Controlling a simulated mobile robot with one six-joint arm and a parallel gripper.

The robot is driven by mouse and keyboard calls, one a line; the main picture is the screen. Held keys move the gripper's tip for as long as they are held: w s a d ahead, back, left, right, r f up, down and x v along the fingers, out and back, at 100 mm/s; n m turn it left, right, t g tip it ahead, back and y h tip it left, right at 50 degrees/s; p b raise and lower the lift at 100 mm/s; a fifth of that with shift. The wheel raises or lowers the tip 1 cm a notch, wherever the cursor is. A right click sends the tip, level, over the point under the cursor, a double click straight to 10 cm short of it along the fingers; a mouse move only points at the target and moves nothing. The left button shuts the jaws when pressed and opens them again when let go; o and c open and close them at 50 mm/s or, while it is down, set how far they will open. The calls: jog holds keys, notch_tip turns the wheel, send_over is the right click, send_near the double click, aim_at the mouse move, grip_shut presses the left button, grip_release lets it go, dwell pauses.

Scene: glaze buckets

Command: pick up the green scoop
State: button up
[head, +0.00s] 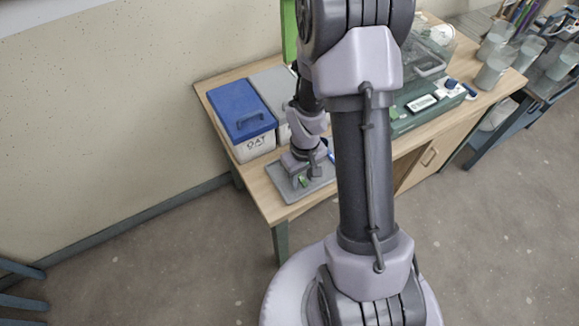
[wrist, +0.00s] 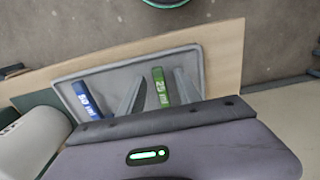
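The green scoop (wrist: 160,88) lies on a grey tray (wrist: 218,50). In the wrist view its green part shows between the two fingers of my gripper (wrist: 160,76), with a gap on each side. My gripper is open and points down at the tray. In the head view my gripper (head: 309,176) is low over the tray (head: 285,190), and a bit of green (head: 303,181) shows beside it. I cannot tell how high the fingertips are above the tray. The rest of the scoop is hidden.
A blue scoop (wrist: 86,98) lies on the tray to the left in the wrist view. A blue-lidded bin (head: 240,108) marked OAT and a grey-lidded bin (head: 272,88) stand behind the tray. A green device (head: 425,105) and clear cups (head: 492,70) are further right.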

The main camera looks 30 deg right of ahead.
jog(key=shift+r, duration=0.15)
jog(key=shift+c, duration=0.9)
grip_shut()
